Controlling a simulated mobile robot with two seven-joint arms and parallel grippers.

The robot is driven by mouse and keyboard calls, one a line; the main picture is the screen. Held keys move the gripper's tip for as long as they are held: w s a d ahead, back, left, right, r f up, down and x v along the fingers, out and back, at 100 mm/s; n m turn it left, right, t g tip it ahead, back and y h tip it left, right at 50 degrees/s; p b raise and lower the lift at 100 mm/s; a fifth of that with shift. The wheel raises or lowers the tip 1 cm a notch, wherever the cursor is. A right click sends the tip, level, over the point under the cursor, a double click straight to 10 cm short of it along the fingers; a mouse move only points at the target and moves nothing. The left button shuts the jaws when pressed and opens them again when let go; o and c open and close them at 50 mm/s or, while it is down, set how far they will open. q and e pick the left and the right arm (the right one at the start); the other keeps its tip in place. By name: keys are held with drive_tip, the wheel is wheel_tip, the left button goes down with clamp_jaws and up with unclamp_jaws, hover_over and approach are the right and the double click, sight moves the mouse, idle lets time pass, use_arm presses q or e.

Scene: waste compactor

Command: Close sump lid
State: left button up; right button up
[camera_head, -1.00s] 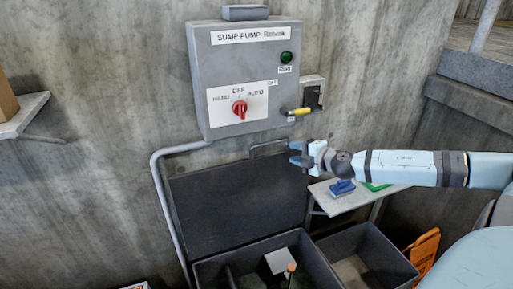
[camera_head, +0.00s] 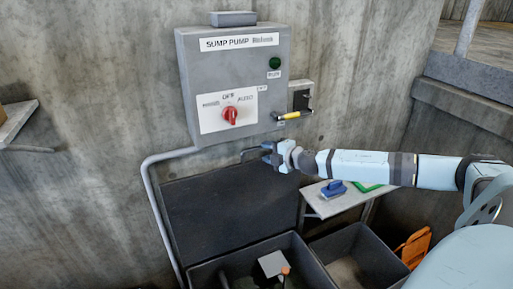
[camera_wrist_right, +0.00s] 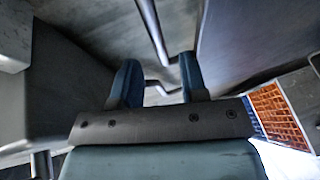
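The sump lid (camera_head: 230,205) is a dark flat panel standing open, leaning back against the concrete wall behind the sump box (camera_head: 313,262). A thin bent handle (camera_head: 247,153) shows at its top edge. My right gripper (camera_head: 267,153) is at the right end of this handle, just below the control box. In the right wrist view my two blue fingers (camera_wrist_right: 156,82) are apart. A thin bent bar (camera_wrist_right: 160,88), seemingly the handle, shows in the gap between them; I cannot tell whether either finger touches it. My left gripper is not in view.
A conduit (camera_head: 158,215) runs down the lid's left. A small table (camera_head: 335,205) with a blue item (camera_head: 333,189) stands at right, behind an open bin (camera_head: 355,258).

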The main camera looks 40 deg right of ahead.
sight(258, 149)
drive_tip(key=shift+p+x, duration=0.5)
drive_tip(key=shift+x, duration=2.35)
drive_tip(key=shift+s, duration=0.1)
drive_tip(key=shift+f, duration=0.1)
clamp_jaws()
